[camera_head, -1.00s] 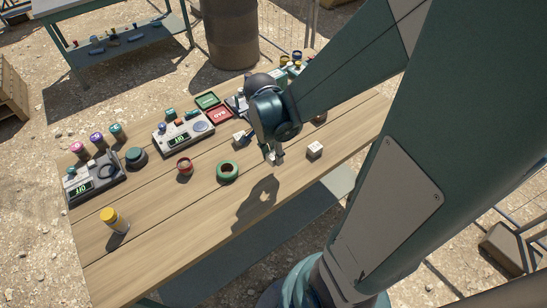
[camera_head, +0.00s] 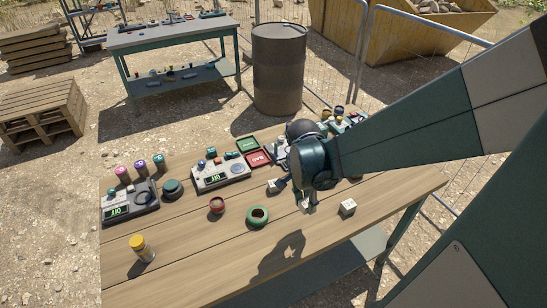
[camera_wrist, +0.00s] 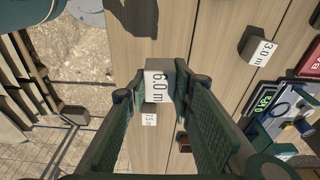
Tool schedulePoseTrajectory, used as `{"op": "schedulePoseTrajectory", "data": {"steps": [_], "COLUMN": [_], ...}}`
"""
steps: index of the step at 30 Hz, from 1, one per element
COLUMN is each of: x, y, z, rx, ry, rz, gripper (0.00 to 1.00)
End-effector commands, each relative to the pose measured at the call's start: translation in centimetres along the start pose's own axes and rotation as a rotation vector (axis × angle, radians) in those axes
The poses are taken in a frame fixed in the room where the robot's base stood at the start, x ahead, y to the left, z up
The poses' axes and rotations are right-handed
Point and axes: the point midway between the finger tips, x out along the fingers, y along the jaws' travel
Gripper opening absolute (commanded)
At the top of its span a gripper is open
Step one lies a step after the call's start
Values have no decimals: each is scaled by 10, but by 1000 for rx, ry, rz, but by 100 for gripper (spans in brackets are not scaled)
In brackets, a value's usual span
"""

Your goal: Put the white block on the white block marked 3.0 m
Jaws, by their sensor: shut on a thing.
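My gripper (camera_wrist: 158,88) is shut on a white block (camera_wrist: 158,80) whose face reads 6.0 m in the wrist view. In the head view my gripper (camera_head: 306,205) holds it above the wooden table, with a shadow to the lower left. The white block marked 3.0 m (camera_wrist: 258,50) rests on the table at the upper right of the wrist view, apart from the held block. In the head view a block (camera_head: 275,185) lies just left of the gripper, and another white block (camera_head: 348,207) stands to its right.
A yellow-capped bottle (camera_head: 142,248) stands front left. The front middle of the table is clear.

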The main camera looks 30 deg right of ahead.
Motion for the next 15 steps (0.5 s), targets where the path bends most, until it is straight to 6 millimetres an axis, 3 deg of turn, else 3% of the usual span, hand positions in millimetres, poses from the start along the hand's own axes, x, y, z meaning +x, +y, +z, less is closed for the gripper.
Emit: {"op": "schedulePoseTrajectory", "data": {"steps": [8, 15], "x": [-3, -13], "y": [-7, -33], "z": [-1, -3], "rx": [0, 5], "ry": [0, 0], "rz": [0, 1], "gripper": [12, 12]}}
